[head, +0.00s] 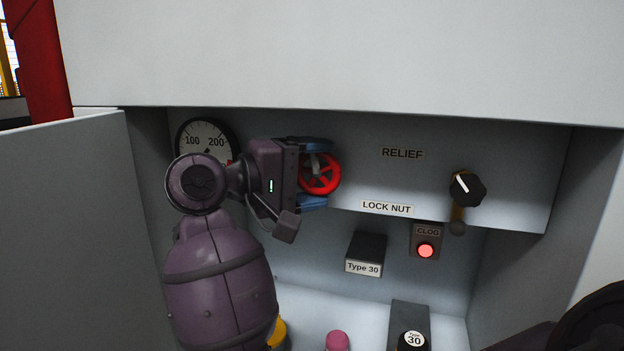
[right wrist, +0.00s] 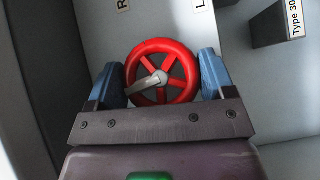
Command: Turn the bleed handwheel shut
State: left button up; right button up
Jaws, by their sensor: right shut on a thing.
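The red bleed handwheel (head: 321,174) is on the recessed grey panel, left of the RELIEF label. It has a round rim, several spokes and a pale grey bar running out from its hub. My right gripper (head: 316,173) is shut on the wheel, one blue finger above it and one below in the head view. In the right wrist view the handwheel (right wrist: 163,72) sits between the two blue fingers of my right gripper (right wrist: 164,80), at opposite sides of its rim. The bar points to the lower left there. My left gripper is not in view.
A gauge (head: 203,140) is partly hidden behind my right arm. Right of the wheel are a black knob (head: 467,187), a lit red CLOG lamp (head: 425,250) and a Type 30 block (head: 366,253). Cabinet walls close the recess on both sides.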

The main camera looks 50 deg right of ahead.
jog(key=shift+m+t+y, duration=0.3)
jog(key=shift+m+y, duration=0.3)
jog(key=shift+y, duration=0.1)
jog(key=o, duration=0.9)
pick_arm(q)
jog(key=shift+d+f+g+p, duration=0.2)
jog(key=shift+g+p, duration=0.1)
jog(key=shift+p, duration=0.35)
pick_arm(e)
jog(key=v, duration=1)
jog(key=shift+a+r, duration=0.15)
jog(key=shift+a, duration=0.25)
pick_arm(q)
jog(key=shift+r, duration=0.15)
